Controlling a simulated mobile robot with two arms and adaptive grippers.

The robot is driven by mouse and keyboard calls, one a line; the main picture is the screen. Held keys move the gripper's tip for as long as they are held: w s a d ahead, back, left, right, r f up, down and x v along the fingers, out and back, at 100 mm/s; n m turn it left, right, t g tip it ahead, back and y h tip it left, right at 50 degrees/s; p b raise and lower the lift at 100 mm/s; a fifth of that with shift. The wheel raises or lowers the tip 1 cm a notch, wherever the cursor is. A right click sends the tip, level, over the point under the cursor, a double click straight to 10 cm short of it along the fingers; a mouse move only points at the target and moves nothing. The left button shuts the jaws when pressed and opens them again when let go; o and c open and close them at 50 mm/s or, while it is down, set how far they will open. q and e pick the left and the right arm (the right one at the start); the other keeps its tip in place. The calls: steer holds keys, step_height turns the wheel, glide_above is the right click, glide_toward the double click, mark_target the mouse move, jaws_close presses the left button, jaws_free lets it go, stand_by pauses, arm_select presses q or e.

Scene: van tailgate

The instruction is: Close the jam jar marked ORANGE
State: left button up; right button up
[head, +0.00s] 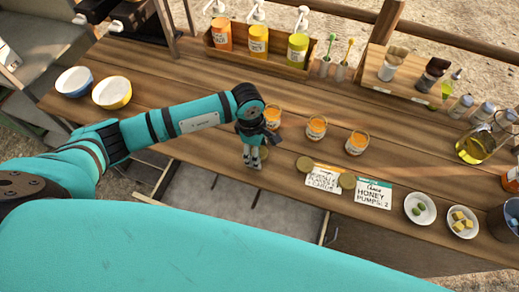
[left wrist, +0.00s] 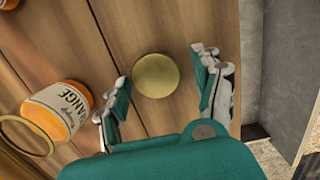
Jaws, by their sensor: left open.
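The jam jar marked ORANGE (left wrist: 62,108) stands open at the left of the left wrist view, its label readable and its rim bare. It appears to be the leftmost of three open orange jars (head: 273,113) in the head view, partly behind my arm. A round gold lid (left wrist: 156,76) lies flat on the wood; in the head view my gripper mostly hides it. My left gripper (head: 252,163) is open above this lid. In the left wrist view the fingers of the gripper (left wrist: 160,67) are apart on either side of the lid, with gaps. My right gripper is not in view.
Two more open jars (head: 316,127) (head: 357,142) stand to the right. Two other gold lids (head: 305,164) (head: 347,180) lie by the cards (head: 322,177) (head: 373,194) near the front edge. A pump-bottle crate (head: 258,62) stands behind. The counter at left is clear up to two bowls (head: 112,92).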

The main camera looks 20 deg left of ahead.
arm_select(q)
steer(key=shift+c, duration=0.4)
steer(key=c, duration=0.6)
steer(key=shift+r, duration=0.15)
steer(key=shift+r+b, duration=0.45)
steer(key=shift+r, duration=0.05)
step_height(320, 180, up, 2)
steer(key=shift+w+r+b, duration=0.1)
steer(key=shift+b, duration=0.55)
steer(key=shift+s+d+r+b, duration=0.25)
steer(key=shift+s+b, duration=0.5)
steer(key=shift+s, duration=1.95)
steer(key=shift+s+d+r+b, duration=0.25)
steer(key=shift+s+b, duration=0.55)
steer(key=shift+s, duration=1.9)
steer(key=shift+s+d+r+b, duration=0.25)
steer(key=shift+s+b, duration=0.5)
steer(key=shift+s, duration=1.95)
steer(key=shift+a, duration=0.1)
